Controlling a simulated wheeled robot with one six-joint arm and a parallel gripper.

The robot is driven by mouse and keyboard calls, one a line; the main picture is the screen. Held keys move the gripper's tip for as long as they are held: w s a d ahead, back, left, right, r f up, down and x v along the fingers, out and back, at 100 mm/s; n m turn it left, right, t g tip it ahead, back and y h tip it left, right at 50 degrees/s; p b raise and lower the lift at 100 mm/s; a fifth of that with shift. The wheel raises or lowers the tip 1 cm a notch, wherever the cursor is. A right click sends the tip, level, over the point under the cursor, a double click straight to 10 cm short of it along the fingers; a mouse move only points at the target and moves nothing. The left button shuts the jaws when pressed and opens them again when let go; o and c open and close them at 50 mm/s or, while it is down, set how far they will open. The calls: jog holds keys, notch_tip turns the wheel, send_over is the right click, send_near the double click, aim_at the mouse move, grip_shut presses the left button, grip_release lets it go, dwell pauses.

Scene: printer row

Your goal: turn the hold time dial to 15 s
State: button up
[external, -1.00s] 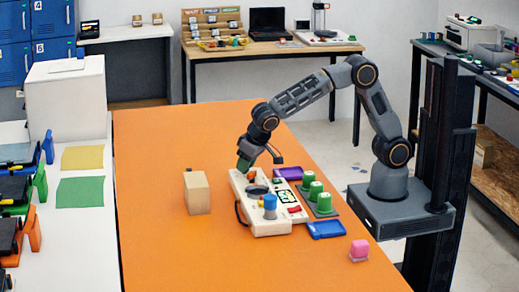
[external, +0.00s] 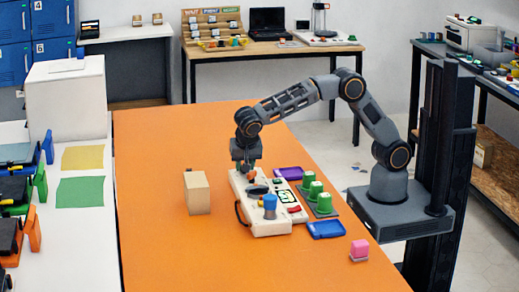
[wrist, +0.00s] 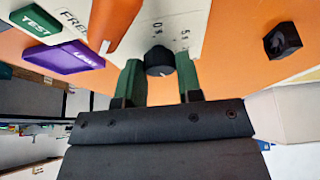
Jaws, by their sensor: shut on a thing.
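The hold time dial is a small black knob (wrist: 159,61) on the white control panel (wrist: 205,12), with "0 s" and "5 s" printed nearby in the wrist view. My gripper (wrist: 160,82) has its green fingers on both sides of the knob and is shut on it. I cannot read the dial's pointer, and the 15 s mark is not visible. In the external view my gripper (external: 249,172) points down at the far end of the panel (external: 268,227). The fingers hide the dial there.
The panel carries a blue-topped knob (external: 270,203), a green display (external: 285,197) and a red button (external: 294,209). Beside it are green-topped pieces (external: 316,188), purple (external: 289,173) and blue (external: 327,229) trays. A tan block (external: 197,192) stands to the left.

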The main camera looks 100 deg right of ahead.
jog(key=shift+m+g, duration=0.4)
jog(key=shift+m, duration=0.5)
jog(key=shift+p, duration=0.3)
jog(key=o, duration=0.9)
jog(key=shift+r, duration=0.1)
jog(key=p+v, duration=0.2)
jog(key=v, duration=1.1)
jog(key=shift+w+r+p, duration=0.15)
jog(key=shift+r+p, duration=0.2)
